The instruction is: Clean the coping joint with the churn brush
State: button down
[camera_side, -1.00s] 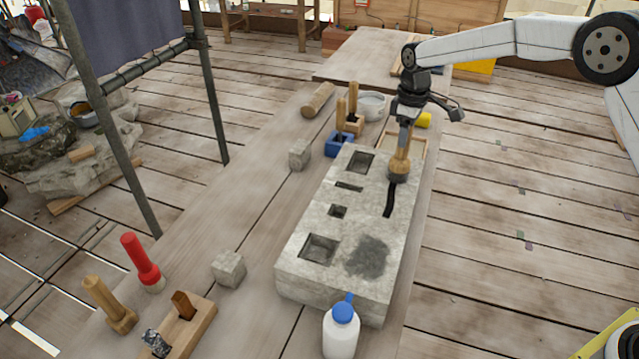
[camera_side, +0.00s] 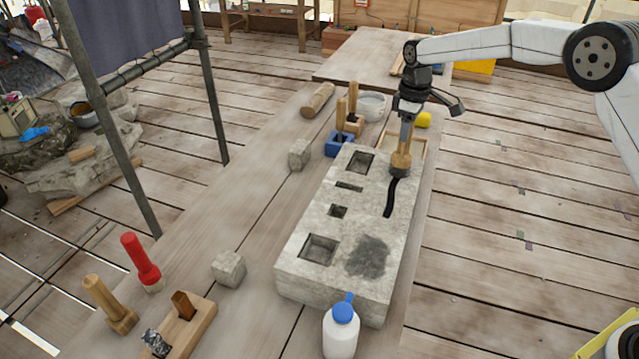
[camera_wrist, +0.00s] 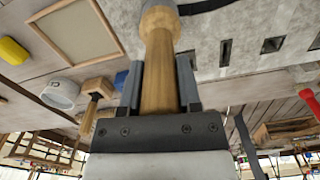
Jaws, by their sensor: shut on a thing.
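My gripper (camera_side: 408,122) is shut on the wooden handle of the churn brush (camera_side: 401,163). In the wrist view, the handle of the churn brush (camera_wrist: 157,70) stands between the two fingers of my gripper (camera_wrist: 160,75). The brush head is down at the far right end of the grey coping stone (camera_side: 325,215), at the top end of a dark curved joint (camera_side: 390,200). I cannot tell whether the bristles touch the stone. The joint is black along the length that shows. The stone also has several rectangular recesses and a dark rough patch (camera_side: 368,256).
A white bottle with a blue cap (camera_side: 341,330) stands at the stone's near end. A blue block (camera_side: 339,144), a white bowl (camera_side: 372,106) and a wooden frame (camera_side: 419,143) lie beyond it.

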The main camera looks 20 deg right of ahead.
jog(key=shift+w+d+f, duration=0.1)
jog(key=shift+w+d, duration=0.45)
jog(key=shift+d, duration=0.05)
dwell(0.4)
notch_tip(320, 180, up, 7)
dwell(1.0)
jog(key=shift+r, duration=0.25)
